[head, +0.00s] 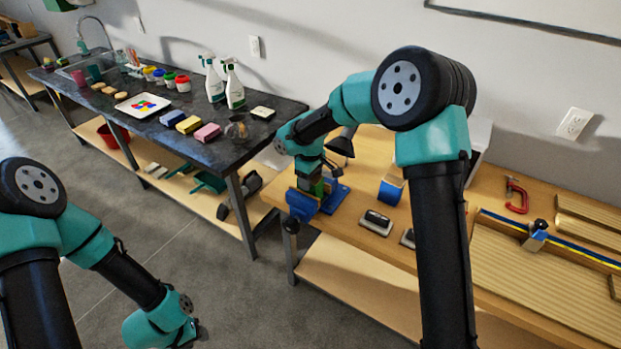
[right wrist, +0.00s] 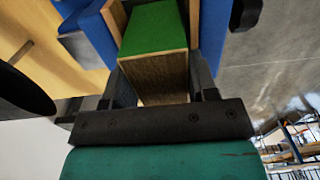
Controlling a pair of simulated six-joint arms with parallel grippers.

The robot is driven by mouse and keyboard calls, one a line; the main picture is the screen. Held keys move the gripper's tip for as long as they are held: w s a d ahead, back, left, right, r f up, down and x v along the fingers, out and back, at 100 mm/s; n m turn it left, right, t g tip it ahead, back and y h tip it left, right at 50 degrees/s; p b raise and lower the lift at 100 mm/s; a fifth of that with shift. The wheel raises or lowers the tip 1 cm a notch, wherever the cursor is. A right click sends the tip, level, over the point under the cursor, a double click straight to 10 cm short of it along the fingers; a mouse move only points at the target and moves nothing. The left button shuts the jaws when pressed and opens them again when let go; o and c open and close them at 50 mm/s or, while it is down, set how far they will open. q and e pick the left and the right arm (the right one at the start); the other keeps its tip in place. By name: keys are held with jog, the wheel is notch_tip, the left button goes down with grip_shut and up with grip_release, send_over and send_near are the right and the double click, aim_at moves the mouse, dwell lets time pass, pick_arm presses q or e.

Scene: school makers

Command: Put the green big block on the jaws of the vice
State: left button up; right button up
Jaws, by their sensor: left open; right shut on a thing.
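The green big block (right wrist: 153,28) has a green painted face and bare wood on the side nearest the right wrist camera. My right gripper (right wrist: 158,82) is shut on it, one dark finger on each side. The blue vice (right wrist: 93,35) has tan jaw faces on both sides of the block; I cannot tell whether the block rests on them. In the head view the vice (head: 303,206) is at the workbench's left front corner, with my right gripper (head: 318,182) over it, partly hiding the block. My left gripper (head: 197,331) hangs low over the floor, its fingers barely visible.
A dark lamp (head: 342,143) stands behind my right gripper. A dark table (head: 225,150) with bottles and sponges is at left.

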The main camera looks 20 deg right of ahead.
jog(key=o, duration=1)
jog(key=shift+f, duration=0.15)
notch_tip(320, 180, up, 12)
jog(key=shift+r, duration=0.2)
dwell(0.5)
